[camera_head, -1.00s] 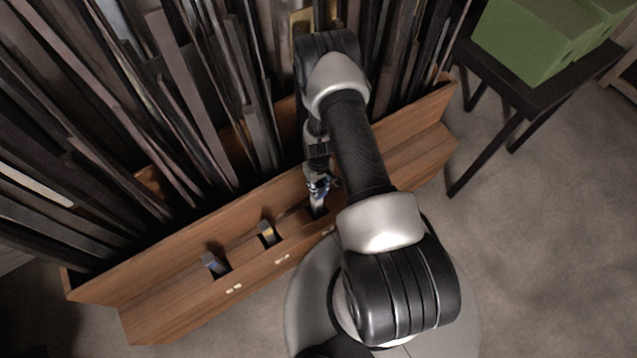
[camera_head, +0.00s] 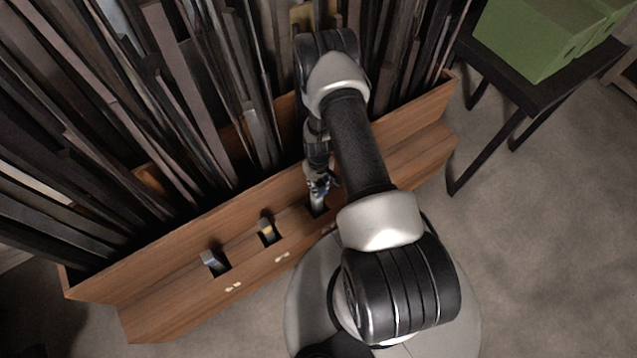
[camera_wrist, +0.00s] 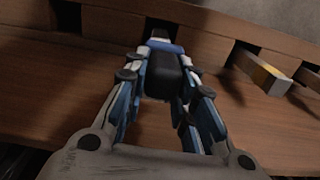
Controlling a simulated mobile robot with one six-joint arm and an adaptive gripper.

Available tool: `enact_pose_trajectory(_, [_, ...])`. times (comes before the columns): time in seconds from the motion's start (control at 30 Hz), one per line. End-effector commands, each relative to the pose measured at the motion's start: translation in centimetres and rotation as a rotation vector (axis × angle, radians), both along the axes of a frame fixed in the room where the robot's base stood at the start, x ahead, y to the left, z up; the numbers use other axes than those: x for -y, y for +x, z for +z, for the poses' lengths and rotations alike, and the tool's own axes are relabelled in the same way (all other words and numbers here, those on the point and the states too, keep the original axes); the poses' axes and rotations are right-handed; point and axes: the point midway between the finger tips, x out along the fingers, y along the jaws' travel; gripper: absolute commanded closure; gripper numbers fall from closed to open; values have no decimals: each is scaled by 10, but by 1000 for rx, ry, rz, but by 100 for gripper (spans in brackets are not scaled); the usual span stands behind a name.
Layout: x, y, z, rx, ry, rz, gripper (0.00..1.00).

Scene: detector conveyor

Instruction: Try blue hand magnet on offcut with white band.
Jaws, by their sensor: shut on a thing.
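My gripper (camera_wrist: 160,75) is shut on a dark block with a blue strip across its far end, which looks like the blue hand magnet (camera_wrist: 165,47). The block sits between the fingertips, low at the wooden ledge. In the head view my gripper (camera_head: 318,184) is over the rightmost slot of the ledge, partly hidden by my arm. I cannot tell from these frames whether the block is clear of its slot. I cannot pick out a white band on any piece for certain.
A wooden rack (camera_head: 420,118) holds many long dark strips standing upright. Its front ledge has a yellow-banded grey piece (camera_head: 267,229) and another grey piece (camera_head: 212,260) in slots left of my gripper. Green boxes (camera_head: 535,45) stand on a dark table at right. Floor between is clear.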

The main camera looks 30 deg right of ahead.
Motion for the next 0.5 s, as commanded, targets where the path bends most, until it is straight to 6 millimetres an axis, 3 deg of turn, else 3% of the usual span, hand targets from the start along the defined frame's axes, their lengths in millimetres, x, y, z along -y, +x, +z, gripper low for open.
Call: enact_pose_trajectory(0.5, [0,0,-8,0,0,0,100])
